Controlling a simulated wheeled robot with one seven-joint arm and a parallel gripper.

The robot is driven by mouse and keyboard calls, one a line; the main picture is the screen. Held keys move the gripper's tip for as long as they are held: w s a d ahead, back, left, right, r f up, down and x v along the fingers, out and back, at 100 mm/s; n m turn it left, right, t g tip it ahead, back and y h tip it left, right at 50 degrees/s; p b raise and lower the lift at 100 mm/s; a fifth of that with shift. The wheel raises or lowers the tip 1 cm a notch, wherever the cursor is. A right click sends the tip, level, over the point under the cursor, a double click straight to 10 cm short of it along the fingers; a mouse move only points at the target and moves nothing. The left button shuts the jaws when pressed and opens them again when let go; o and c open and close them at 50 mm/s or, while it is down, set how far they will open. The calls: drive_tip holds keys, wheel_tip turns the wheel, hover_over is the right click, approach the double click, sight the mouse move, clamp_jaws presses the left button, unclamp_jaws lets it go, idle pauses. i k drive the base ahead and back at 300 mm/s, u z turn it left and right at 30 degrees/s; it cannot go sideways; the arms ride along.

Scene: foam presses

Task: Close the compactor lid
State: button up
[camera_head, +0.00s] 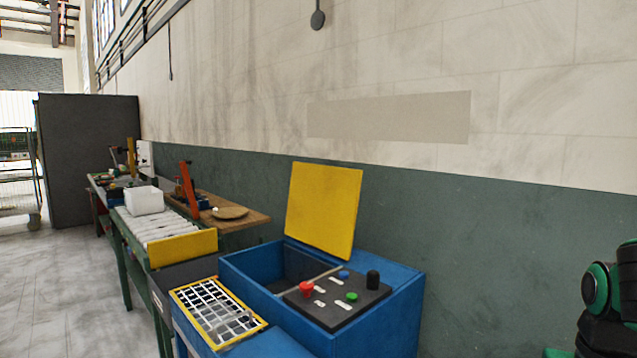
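The compactor (405,300) is a blue box against the wall, right of the middle in the head view. Its yellow lid (323,210) stands open, almost upright and leaning back a little at the rear of the dark opening (285,268). On its top right is a dark control panel (333,298) with a red, a blue and a green button and a black knob. A green and black part of my arm shows at the right edge. My gripper is not in view.
A yellow-framed grid (218,313) lies in front of the compactor. A roller conveyor (165,228) with a white block (144,200) runs back on the left, beside a wooden table (245,220). The floor (60,290) at left is clear.

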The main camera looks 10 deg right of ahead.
sight(321, 214)
drive_tip(key=u, duration=0.1)
drive_tip(key=i, duration=1)
drive_tip(key=z, duration=0.1)
